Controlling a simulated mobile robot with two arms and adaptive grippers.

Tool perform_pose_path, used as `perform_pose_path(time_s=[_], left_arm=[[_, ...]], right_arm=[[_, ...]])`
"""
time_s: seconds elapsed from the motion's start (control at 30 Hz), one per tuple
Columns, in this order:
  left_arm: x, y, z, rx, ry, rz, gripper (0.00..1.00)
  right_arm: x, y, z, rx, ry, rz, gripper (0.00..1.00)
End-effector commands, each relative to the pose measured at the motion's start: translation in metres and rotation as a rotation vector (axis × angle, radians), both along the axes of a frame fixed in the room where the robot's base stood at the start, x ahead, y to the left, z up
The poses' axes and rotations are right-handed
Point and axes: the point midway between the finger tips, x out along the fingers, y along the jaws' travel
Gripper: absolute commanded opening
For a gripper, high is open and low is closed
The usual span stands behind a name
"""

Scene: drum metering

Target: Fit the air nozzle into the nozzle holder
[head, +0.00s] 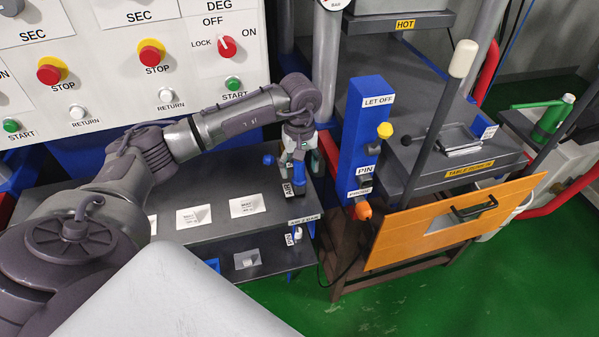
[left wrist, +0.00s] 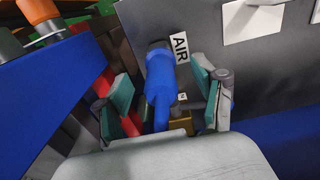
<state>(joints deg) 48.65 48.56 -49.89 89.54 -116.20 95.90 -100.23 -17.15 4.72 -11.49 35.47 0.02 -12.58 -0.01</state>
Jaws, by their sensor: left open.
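The blue air nozzle (left wrist: 160,88) lies between the fingers of my left gripper (left wrist: 165,97) in the left wrist view. The teal finger pads stand apart on either side of it. Its far end meets a dark piece (left wrist: 158,45) beside the AIR label (left wrist: 180,48); I cannot tell how deep it sits. In the head view my left gripper (head: 300,155) is over the right end of the grey bench, with blue of the nozzle (head: 299,172) below it. The AIR label (head: 287,189) is there too. The gripper partly hides the nozzle. My right gripper is not in view.
A blue post (head: 362,135) with a yellow knob (head: 385,130) and an orange knob (head: 363,210) stands close right of the gripper. White cards (head: 248,205) lie on the grey bench (head: 200,235). The button panel (head: 120,70) is behind; an orange board (head: 400,238) is at right.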

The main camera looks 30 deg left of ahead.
Motion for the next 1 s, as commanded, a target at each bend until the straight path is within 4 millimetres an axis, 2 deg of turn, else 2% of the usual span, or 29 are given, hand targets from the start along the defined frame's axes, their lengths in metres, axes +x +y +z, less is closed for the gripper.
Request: perform_pose_path(time_s=[0.03, 0.2, 0.4, 0.6, 1.0], left_arm=[[0.001, 0.001, 0.013, 0.000, -0.006, -0.001, 0.69], [0.001, 0.000, 0.050, 0.000, -0.006, -0.001, 0.69], [0.001, 0.000, 0.082, 0.000, -0.003, -0.001, 0.69], [0.000, 0.000, 0.093, 0.000, 0.000, -0.001, 0.69], [0.000, 0.000, 0.094, 0.000, 0.000, -0.001, 0.69]], right_arm=[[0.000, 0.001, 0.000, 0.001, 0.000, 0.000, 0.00], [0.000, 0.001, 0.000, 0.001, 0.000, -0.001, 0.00], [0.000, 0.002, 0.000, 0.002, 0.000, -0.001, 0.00], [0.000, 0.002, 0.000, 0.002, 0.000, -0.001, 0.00], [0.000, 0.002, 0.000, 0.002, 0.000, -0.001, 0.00]])
